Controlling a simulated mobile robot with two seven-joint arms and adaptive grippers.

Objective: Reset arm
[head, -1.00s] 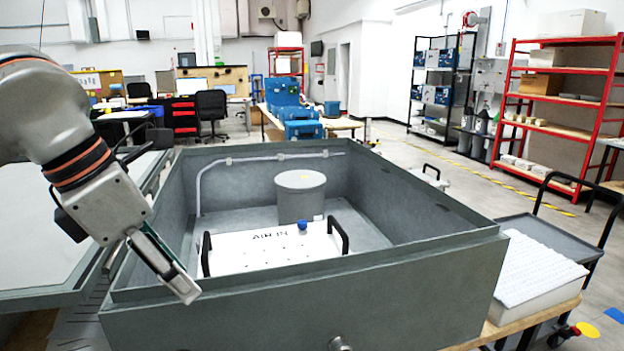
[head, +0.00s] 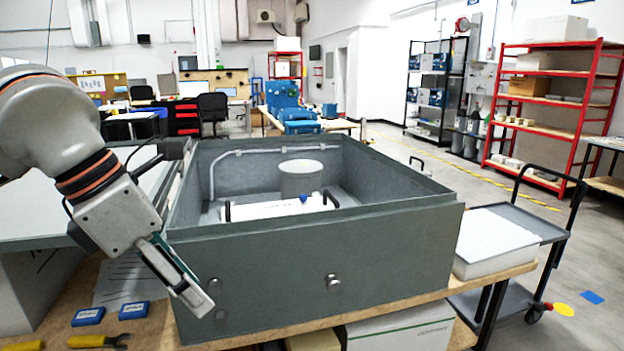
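My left gripper (head: 192,297) hangs in front of the left front corner of the grey analyser box (head: 400,262), pointing down. Its fingers look closed together, with nothing seen between them. The box is open at the top. Inside it are a white plate (head: 275,209) with two black handles and a blue knob (head: 303,198), and a grey cylinder (head: 301,178). The plate's lower part is hidden by the box's front wall. My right gripper is not in view.
The box stands on a wooden table (head: 165,326). Two blue cases (head: 133,310) and a yellow-handled tool (head: 97,341) lie at the front left. A cart (head: 530,224) stands at the right.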

